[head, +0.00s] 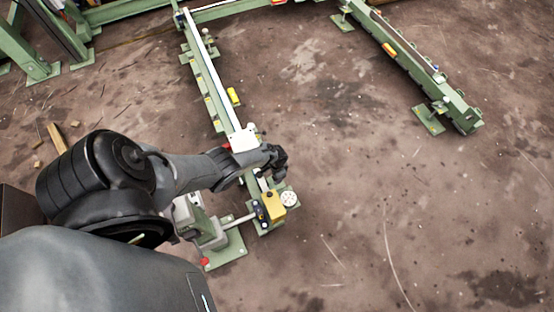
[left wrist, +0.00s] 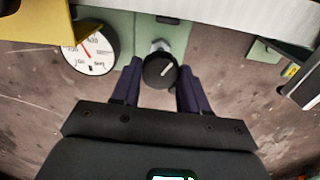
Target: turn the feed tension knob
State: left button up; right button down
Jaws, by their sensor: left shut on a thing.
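My left gripper is shut on the knob, one finger at each side. In the head view my left gripper (head: 277,160) is at the lower end of the green rail, and the knob is hidden behind it. My right gripper is in neither view.
A white dial gauge (left wrist: 91,50) with a red needle is left of the knob; it also shows in the head view (head: 289,199). A yellow block (head: 273,206) stands beside it. A long green rail (head: 205,75) runs up from there.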

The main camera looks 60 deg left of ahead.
pick_arm(q)
jog(key=m, duration=0.5)
jog(key=shift+m+b, duration=0.3)
jog(key=shift+b, duration=0.05)
jog(key=m+b, duration=0.1)
jog(key=m, duration=0.4)
jog(key=shift+m, duration=0.3)
jog(key=o, duration=1.1)
jog(key=shift+c, duration=0.2)
jog(key=shift+r, duration=0.15)
notch_tip(320, 180, up, 11)
jog(key=p, duration=0.8)
jog(key=shift+f, duration=0.2)
